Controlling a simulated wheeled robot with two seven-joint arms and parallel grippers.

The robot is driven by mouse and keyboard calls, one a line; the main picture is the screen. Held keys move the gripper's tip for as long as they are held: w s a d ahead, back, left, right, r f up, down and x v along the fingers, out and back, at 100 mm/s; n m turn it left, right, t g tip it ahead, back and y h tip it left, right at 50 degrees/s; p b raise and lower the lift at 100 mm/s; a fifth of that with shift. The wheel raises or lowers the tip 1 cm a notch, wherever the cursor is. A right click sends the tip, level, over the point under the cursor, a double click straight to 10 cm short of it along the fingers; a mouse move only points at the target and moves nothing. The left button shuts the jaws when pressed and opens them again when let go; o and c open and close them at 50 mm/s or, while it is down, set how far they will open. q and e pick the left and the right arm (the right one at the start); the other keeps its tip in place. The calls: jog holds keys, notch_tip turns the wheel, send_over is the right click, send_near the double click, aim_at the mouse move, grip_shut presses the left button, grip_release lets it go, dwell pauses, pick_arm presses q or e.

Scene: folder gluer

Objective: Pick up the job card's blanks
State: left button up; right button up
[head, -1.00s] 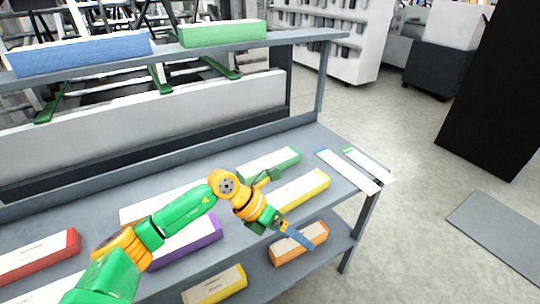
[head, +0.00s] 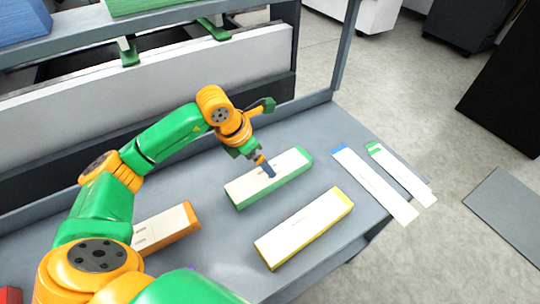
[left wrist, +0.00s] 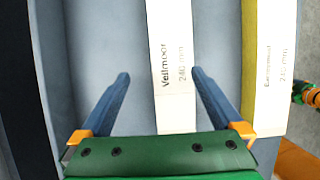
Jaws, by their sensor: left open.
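The bundles of blanks lie on the grey table as long white-topped blocks with coloured ends. The green-ended bundle (head: 262,183) lies in the middle of the head view; the yellow-ended bundle (head: 303,230) is nearer and to the right. My left gripper (head: 266,168) is open just above the green-ended bundle. In the left wrist view, its blue fingers (left wrist: 160,78) stand on either side of a white-topped bundle labelled "Veilmoor 240 mm" (left wrist: 172,50). The yellow-edged bundle (left wrist: 272,70) lies right of it, also marked 240 mm.
Two long white cards lie at the table's right end, one blue-tipped (head: 375,185), one green-tipped (head: 402,174). An orange-ended bundle (head: 165,228) is partly behind my arm. A raised shelf (head: 160,24) with blue and green stacks stands behind. Table around the green-ended bundle is clear.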

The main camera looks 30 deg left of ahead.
pick_arm(q)
jog(key=shift+s+d+f+p, duration=0.2)
jog(key=shift+d+f+p, duration=0.1)
jog(key=shift+d+f, duration=0.15)
jog(key=shift+s+d+f+p, duration=0.2)
jog(key=shift+d+f+p, duration=0.1)
jog(key=shift+d, duration=0.15)
jog(key=x, duration=0.4)
jog(key=shift+w+a+f, duration=0.1)
jog(key=shift+f, duration=0.1)
jog(key=shift+r, duration=0.15)
jog(key=c, duration=0.7)
grip_shut()
pick_arm(e)
jog(key=shift+s+d+r, duration=0.45)
jog(key=shift+s+r, duration=0.35)
